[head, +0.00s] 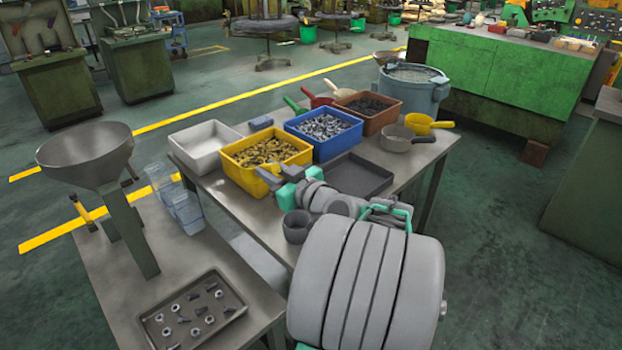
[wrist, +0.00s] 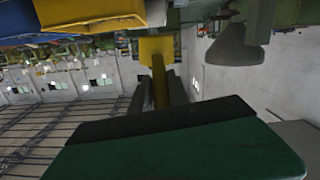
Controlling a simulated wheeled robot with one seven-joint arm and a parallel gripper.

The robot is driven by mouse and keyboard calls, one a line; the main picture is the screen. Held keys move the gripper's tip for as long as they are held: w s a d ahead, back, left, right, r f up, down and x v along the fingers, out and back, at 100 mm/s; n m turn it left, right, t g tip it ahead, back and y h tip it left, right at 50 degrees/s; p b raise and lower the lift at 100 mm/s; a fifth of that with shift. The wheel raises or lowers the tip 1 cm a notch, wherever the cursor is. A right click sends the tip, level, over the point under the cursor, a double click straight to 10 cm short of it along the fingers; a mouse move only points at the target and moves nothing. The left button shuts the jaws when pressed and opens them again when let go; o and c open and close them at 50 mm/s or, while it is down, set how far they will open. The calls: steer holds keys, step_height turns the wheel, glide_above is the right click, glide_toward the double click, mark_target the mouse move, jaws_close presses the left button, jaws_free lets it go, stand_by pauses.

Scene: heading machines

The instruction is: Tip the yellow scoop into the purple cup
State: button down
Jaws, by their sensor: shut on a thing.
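My gripper (head: 283,183) is shut on a yellow bar-shaped piece (head: 268,178), in front of the yellow bin's near corner. In the wrist view the yellow piece (wrist: 160,85) runs between the two dark fingers and ends in a wider yellow block. It looks like the yellow scoop held by its handle; its bowl and contents cannot be made out. A yellow pan-like scoop (head: 419,124) also lies at the table's right edge. I cannot make out a purple cup. A small grey cup (head: 297,227) stands just below my gripper.
A yellow bin (head: 240,178) of brass-coloured parts, a blue bin (head: 345,144), a brown bin (head: 392,114) and a white bin (head: 202,160) fill the table's back. A dark tray (head: 352,173) lies right. A funnel (head: 88,160) and clear containers (head: 186,212) stand left.

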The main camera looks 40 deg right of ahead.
steer(key=s+d+f+m+h, duration=0.2)
steer(key=s+d, duration=0.2)
steer(key=d, duration=0.5)
steer(key=w+d+m+g+y+p, duration=0.4)
steer(key=d+m+g+y+p, duration=0.3)
steer(key=p, duration=1.8)
steer(key=shift+w+d+f+m+p, duration=0.35)
steer(key=shift+d+m, duration=0.35)
steer(key=shift+m, duration=0.4)
steer(key=shift+f, duration=0.1)
steer(key=shift+a, duration=0.1)
